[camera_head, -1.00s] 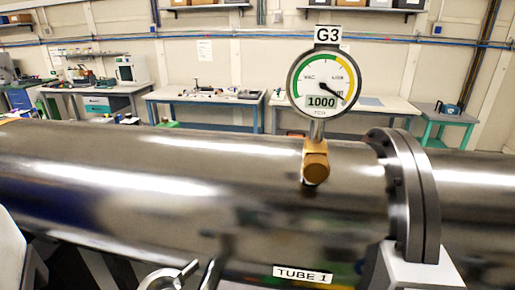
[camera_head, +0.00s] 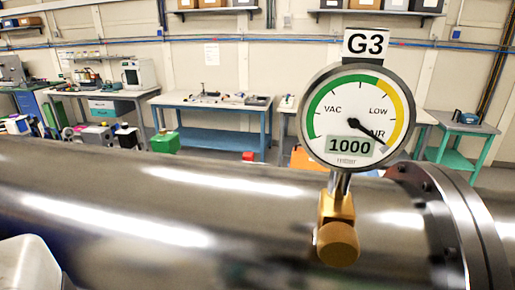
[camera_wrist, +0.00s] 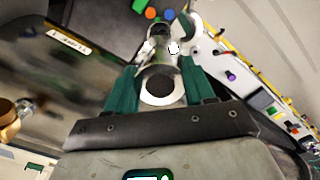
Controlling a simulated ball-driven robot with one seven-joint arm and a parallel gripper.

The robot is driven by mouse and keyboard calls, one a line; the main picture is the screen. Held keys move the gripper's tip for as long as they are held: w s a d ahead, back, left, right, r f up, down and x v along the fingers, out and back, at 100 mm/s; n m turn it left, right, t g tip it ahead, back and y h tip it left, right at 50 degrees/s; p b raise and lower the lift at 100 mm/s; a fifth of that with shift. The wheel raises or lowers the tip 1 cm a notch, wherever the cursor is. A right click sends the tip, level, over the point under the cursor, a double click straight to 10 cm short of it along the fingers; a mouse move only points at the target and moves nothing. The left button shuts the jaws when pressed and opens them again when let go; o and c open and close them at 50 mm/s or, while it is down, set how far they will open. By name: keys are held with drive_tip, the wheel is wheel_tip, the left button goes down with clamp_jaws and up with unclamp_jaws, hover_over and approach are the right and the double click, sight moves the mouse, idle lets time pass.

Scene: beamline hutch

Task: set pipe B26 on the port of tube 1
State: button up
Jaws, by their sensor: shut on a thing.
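In the wrist view my gripper (camera_wrist: 161,70) has its teal fingers closed on either side of a metal pipe (camera_wrist: 159,104). Tube 1 (camera_head: 130,215) is the big shiny steel tube across the head view. Its dark curved side and name label (camera_wrist: 70,40) show at the left of the wrist view. I cannot make out an open port on it. My gripper is not in the head view.
Gauge G3 (camera_head: 358,115) stands on tube 1, reading 1000, needle at AIR. Below it is a brass valve (camera_head: 338,225), with a bolted flange (camera_head: 455,225) to its right. Benches (camera_head: 215,115) line the far wall. Another bench with tools shows at right in the wrist view (camera_wrist: 255,100).

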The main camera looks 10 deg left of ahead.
wheel_tip(320, 180, down, 2)
drive_tip(key=shift+f, duration=0.2)
drive_tip(key=shift+f+b, duration=0.7)
drive_tip(key=shift+f, duration=0.45)
drive_tip(key=shift+f, duration=0.55)
drive_tip(key=o, duration=1.2)
drive_tip(key=shift+o, duration=0.2)
drive_tip(key=shift+r, duration=0.1)
